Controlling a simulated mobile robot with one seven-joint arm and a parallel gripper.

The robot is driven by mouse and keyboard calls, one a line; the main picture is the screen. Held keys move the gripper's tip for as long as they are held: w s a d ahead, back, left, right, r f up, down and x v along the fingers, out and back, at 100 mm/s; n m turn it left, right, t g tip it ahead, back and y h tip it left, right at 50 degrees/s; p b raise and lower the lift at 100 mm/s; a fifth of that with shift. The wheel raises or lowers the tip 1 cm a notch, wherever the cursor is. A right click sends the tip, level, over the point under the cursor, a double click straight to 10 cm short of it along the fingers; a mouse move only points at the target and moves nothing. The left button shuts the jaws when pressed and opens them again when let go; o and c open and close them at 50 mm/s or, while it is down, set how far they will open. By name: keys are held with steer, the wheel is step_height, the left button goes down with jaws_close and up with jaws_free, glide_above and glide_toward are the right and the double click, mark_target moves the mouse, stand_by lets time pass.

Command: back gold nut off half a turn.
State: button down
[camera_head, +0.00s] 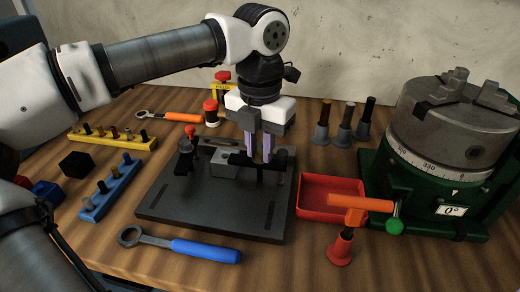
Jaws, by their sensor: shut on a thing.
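My gripper (260,158) points straight down over the right part of the dark fixture plate (205,212). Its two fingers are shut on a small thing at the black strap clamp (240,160). The thing between them is hidden by the fingers; its place fits the gold nut, but no gold colour shows there. The strap clamp lies over a grey block (224,166) on the plate.
A red-knobbed clamp (190,140) stands on the plate's left. A red tray (330,207) and an orange-handled tool in a red stand (341,248) are at right, beside the green rotary table (425,195). A blue-handled wrench (205,251) lies in front.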

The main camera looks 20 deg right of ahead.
steer(key=shift+n, duration=0.6)
steer(key=c, duration=1.3)
jaws_free()
steer(key=shift+o, duration=0.2)
